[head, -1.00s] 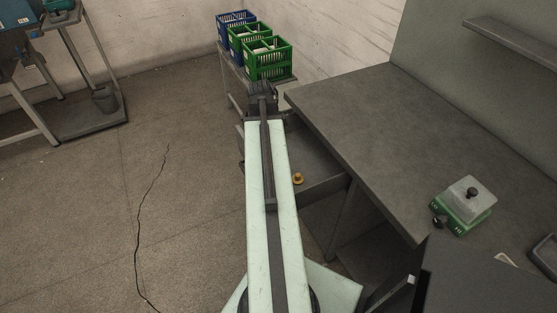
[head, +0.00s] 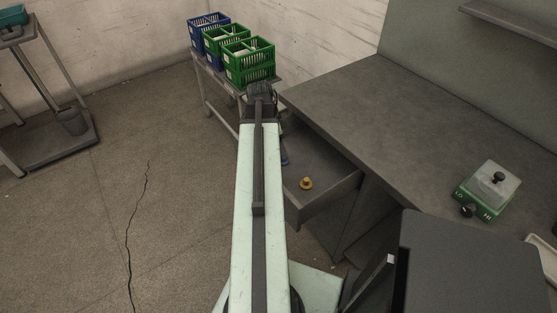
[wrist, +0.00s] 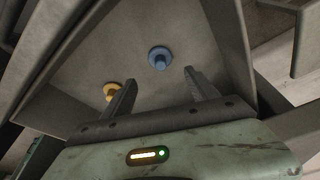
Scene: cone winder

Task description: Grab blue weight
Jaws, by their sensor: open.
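The blue weight (wrist: 159,57) stands on the floor of an open drawer (wrist: 95,50), beyond my fingertips and roughly centred between them in the wrist view. In the head view only a small blue part (head: 285,158) shows beside my arm. My gripper (wrist: 160,78) is open and empty, with its fingers reaching over the drawer.
The drawer walls (head: 330,201) surround the weights. The grey bench top (head: 390,120) lies right of my arm and carries a green scale (head: 484,197). Green crates (head: 248,62) and blue crates (head: 207,30) stand on a stand behind. The floor at left is open.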

